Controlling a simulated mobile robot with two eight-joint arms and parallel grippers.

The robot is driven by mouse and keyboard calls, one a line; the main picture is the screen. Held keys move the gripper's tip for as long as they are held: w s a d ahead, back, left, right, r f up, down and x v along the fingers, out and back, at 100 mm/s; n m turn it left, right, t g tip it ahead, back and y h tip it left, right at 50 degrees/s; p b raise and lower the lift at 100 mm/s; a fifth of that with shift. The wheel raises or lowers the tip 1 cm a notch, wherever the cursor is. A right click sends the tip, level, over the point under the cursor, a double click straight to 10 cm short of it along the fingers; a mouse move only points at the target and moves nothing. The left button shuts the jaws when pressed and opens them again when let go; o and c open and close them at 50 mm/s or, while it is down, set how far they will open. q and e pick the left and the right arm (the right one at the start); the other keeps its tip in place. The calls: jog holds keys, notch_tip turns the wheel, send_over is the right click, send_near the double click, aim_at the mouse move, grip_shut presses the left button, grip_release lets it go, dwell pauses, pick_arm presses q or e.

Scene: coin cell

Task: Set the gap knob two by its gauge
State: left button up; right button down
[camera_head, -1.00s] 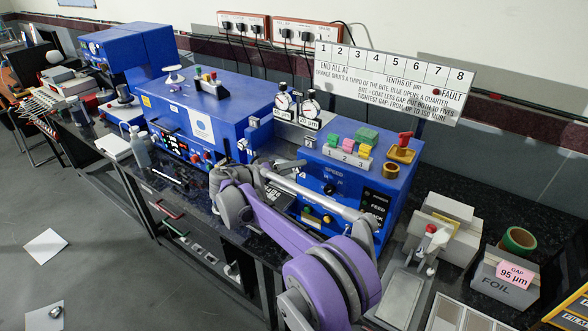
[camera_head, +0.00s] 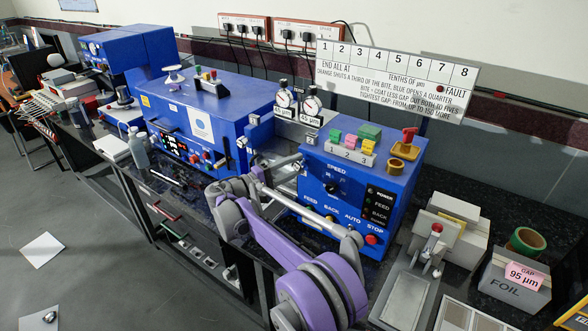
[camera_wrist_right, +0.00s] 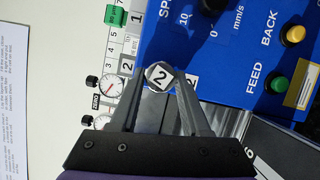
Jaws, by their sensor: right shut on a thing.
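My right gripper (camera_wrist_right: 160,77) is shut on gap knob two (camera_wrist_right: 159,77), a small pale knob marked "2", in the right wrist view. In the head view my right wrist (camera_head: 232,190) is in front of the blue machine; the fingertips are hard to make out. Two dial gauges stand on the machine: the left gauge (camera_head: 284,99) and the right gauge (camera_head: 312,105), each with a small µm plate too small to read surely. Both gauges also show in the wrist view, including one red-needled dial (camera_wrist_right: 110,89). My left gripper is not in view.
The blue coater box (camera_head: 340,205) has a speed knob and several buttons near my right arm. A white notice board (camera_head: 385,80) stands behind. A metal tray (camera_head: 405,300) lies at right.

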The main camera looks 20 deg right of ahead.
jog(key=shift+f+n, duration=0.1)
jog(key=shift+n, duration=0.2)
dwell(0.4)
jog(key=shift+c, duration=1.9)
grip_release()
jog(key=shift+a, duration=0.1)
jog(key=s+a+b, duration=0.1)
jog(key=a, duration=0.9)
jog(key=shift+s+a+f, duration=0.25)
jog(key=shift+s+f, duration=0.1)
